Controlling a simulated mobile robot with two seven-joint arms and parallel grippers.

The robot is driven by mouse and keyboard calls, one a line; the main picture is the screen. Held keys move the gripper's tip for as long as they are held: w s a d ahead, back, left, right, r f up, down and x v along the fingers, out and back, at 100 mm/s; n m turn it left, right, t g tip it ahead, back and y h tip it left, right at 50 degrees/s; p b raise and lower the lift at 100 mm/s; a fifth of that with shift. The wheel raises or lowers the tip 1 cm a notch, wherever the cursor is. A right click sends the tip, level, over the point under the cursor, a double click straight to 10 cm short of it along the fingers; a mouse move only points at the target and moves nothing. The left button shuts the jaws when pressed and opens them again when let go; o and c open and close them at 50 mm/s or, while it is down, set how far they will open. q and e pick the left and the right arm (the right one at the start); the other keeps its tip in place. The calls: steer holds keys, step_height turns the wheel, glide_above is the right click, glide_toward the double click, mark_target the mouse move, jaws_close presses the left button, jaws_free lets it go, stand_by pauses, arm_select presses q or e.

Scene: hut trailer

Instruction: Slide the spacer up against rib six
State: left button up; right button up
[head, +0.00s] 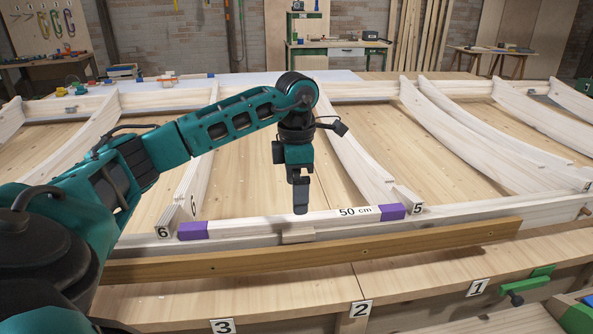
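The spacer (285,222) is a pale bar with purple ends, marked "50 cm". It lies along the pale front rail (460,212) between rib six (193,188), labelled 6 at the left, and rib five (355,160), labelled 5 at the right. A small gap seems to show between its left purple end and rib six's labelled end; its right purple end is close to or touching rib five. My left gripper (300,208) points down at the spacer's middle, fingertips just above or behind it. I see the fingers edge-on, so their opening is hidden. My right gripper is out of view.
A brown batten (320,259) runs along the front. More curved ribs (490,145) stand at the right. A green clamp (525,284) is at the lower right. Bare boards lie between the ribs.

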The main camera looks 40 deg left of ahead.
mark_target(296, 217)
arm_select(q)
step_height(296, 217, down, 8)
steer(key=shift+f, duration=0.2)
steer(key=shift+c, duration=0.2)
steer(key=c, duration=1.1)
